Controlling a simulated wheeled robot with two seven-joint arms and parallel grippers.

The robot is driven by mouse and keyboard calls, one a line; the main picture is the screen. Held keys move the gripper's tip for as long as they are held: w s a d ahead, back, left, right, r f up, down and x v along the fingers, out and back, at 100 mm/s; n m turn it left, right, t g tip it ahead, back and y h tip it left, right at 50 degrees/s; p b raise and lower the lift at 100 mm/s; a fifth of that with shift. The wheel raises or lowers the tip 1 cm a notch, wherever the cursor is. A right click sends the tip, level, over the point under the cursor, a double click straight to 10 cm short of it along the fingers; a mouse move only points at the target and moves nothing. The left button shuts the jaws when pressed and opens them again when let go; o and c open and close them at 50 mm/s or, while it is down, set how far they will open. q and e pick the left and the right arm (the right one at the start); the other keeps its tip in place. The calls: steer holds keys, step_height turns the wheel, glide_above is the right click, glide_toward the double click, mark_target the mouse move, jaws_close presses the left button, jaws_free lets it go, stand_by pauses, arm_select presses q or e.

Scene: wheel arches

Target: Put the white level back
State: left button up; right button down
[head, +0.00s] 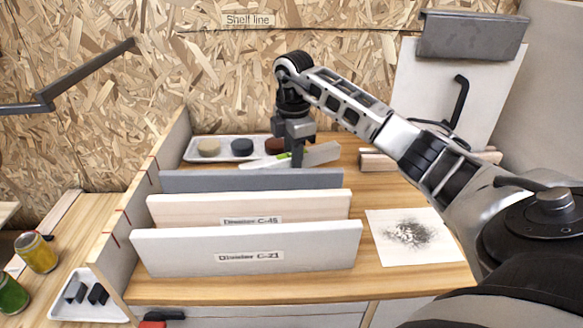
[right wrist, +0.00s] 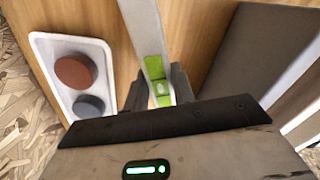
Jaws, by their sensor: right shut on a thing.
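The white level (head: 322,154) is a long white bar with green parts, seen behind the grey divider, slanting slightly up to the right. My right gripper (head: 297,160) reaches down from above and is shut on it near the middle. In the right wrist view, the level (right wrist: 143,28) runs up the picture from between the two dark fingers of the right gripper (right wrist: 162,92), with its green window at the grip. The divider hides part of the level's lower side, and I cannot tell whether it touches the table. My left gripper is not in view.
Grey, wooden and white dividers (head: 245,252) stand in rows in front of the level. A white tray (head: 190,152) with several round pucks lies behind, also in the wrist view (right wrist: 45,50). A smudged paper (head: 445,252) lies right.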

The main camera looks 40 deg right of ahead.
steer(key=shift+w+f, duration=0.1)
steer(key=shift+f, duration=1.8)
steer(key=shift+f, duration=0.2)
steer(key=c, duration=1.2)
jaws_free()
steer(key=shift+o, duration=0.2)
step_height(320, 180, up, 12)
steer(key=shift+r, duration=0.2)
